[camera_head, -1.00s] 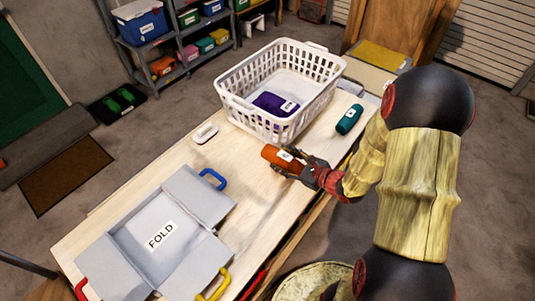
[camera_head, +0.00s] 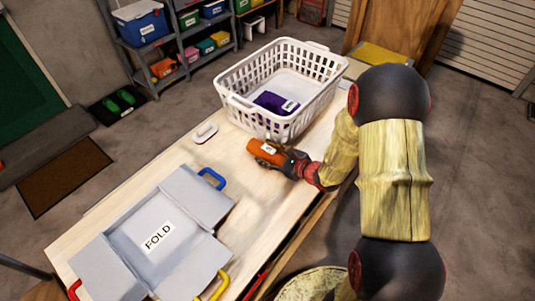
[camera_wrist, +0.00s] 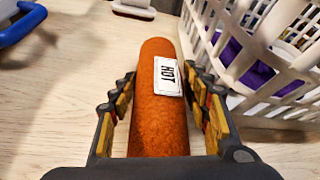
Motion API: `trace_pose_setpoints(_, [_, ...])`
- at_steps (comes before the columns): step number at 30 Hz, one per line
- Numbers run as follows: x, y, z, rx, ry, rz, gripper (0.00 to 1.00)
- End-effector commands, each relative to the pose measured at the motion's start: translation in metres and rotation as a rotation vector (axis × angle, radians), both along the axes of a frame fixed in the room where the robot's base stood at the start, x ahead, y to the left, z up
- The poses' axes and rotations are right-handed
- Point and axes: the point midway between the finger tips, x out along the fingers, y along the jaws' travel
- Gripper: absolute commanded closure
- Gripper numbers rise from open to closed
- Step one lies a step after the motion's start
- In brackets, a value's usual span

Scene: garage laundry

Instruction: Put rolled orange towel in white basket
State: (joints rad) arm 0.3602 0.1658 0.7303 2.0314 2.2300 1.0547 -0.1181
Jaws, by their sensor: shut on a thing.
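The rolled orange towel (camera_head: 266,152) has a white label, which reads HOT in the wrist view (camera_wrist: 158,110). My gripper (camera_head: 283,158) is shut on it, with one finger on each side of the roll. In the wrist view the basket wall (camera_wrist: 262,60) is close at the right.
A grey folding board (camera_head: 150,225) marked FOLD lies on the near left of the wooden table (camera_head: 150,170). Its blue handle (camera_head: 213,178) is left of the towel. A small white object (camera_head: 204,133) lies left of the basket. Shelves with bins (camera_head: 175,45) stand behind.

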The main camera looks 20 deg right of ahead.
Motion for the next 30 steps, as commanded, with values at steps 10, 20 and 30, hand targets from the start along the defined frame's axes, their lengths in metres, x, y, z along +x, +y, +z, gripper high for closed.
trace_pose_setpoints(10, [0.0, 0.0, -0.002, 0.0, 0.0, 0.0, 0.45])
trace_pose_setpoints(20, [0.0, 0.0, 0.0, 0.0, 0.0, 0.0, 0.45])
trace_pose_setpoints(30, [-0.045, -0.025, 0.023, 0.0, 0.0, -0.006, 0.45])
